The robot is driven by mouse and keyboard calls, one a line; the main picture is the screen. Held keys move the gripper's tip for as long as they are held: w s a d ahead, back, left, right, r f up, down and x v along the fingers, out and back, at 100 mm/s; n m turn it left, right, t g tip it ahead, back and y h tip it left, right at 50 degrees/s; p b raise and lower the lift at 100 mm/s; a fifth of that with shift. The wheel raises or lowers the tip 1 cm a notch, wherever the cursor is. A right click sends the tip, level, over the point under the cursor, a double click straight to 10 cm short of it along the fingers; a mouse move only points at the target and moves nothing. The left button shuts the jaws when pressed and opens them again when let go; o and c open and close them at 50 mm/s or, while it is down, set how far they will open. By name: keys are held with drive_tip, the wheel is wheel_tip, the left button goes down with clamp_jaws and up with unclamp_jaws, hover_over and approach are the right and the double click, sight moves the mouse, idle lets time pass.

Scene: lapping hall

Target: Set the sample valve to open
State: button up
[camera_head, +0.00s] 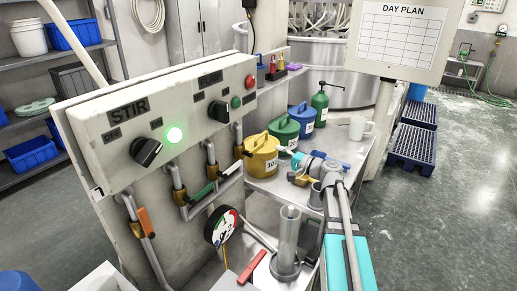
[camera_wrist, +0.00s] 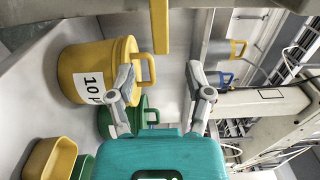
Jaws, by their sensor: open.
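My gripper (camera_wrist: 158,72) is open in the wrist view, its two grey fingers apart with nothing held between them. In the head view it is small, right of the yellow pot. Valves sit on pipes below the STIR panel (camera_head: 95,135): one has an orange lever (camera_head: 146,222), one a green lever (camera_head: 202,194), and a brass fitting (camera_head: 240,152) is farther right. A red lever (camera_head: 250,268) is lower, near a gauge (camera_head: 220,227). No label shows which is the sample valve. A yellow bar (camera_wrist: 159,25) crosses the wrist view's top, beyond the fingertips; I cannot tell what it belongs to.
A clear cylinder (camera_head: 288,240) stands in front. Open floor lies right.

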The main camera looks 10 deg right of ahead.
sight(259, 148)
drive_tip(key=x, duration=0.9)
clamp_jaws()
idle(0.4)
